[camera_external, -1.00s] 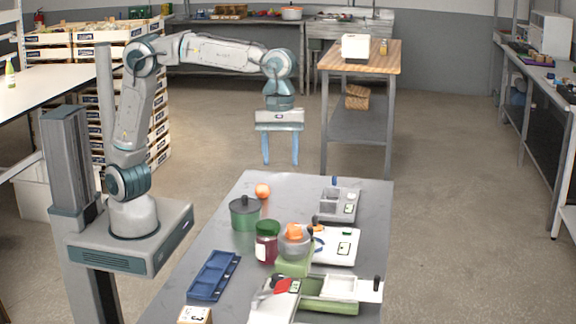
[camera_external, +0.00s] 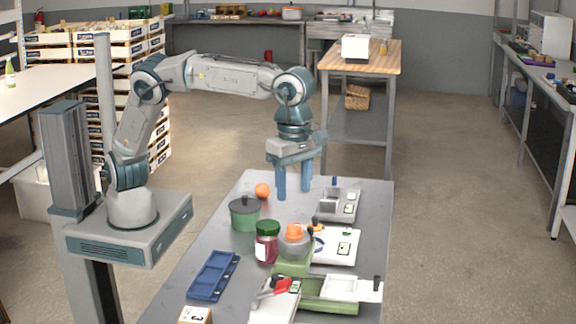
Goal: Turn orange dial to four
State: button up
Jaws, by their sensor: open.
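An orange cap-like top (camera_external: 294,231) sits on a grey, rounded body (camera_external: 295,246) near the middle of the grey table. A smaller orange part (camera_external: 318,228) shows at the back left edge of a white panel (camera_external: 341,250), partly hidden by the grey body. I cannot tell for sure which is the orange dial, and no numbers can be read. My gripper (camera_external: 294,195) is open and empty, fingers pointing down. It appears above the far part of the table, behind both orange parts in the picture and apart from them.
An orange ball-like thing (camera_external: 262,191), a green lidded pot (camera_external: 244,213) and a red jar with a green lid (camera_external: 267,243) stand left. A grey device (camera_external: 345,206) lies to the right. A blue tray (camera_external: 213,277) and green box (camera_external: 330,303) are nearer the front.

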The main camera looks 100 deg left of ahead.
aim_at(294, 225)
notch_tip(294, 225, down, 9)
jog(key=shift+f+p, duration=0.1)
jog(key=shift+p, duration=0.25)
jog(key=c, duration=1)
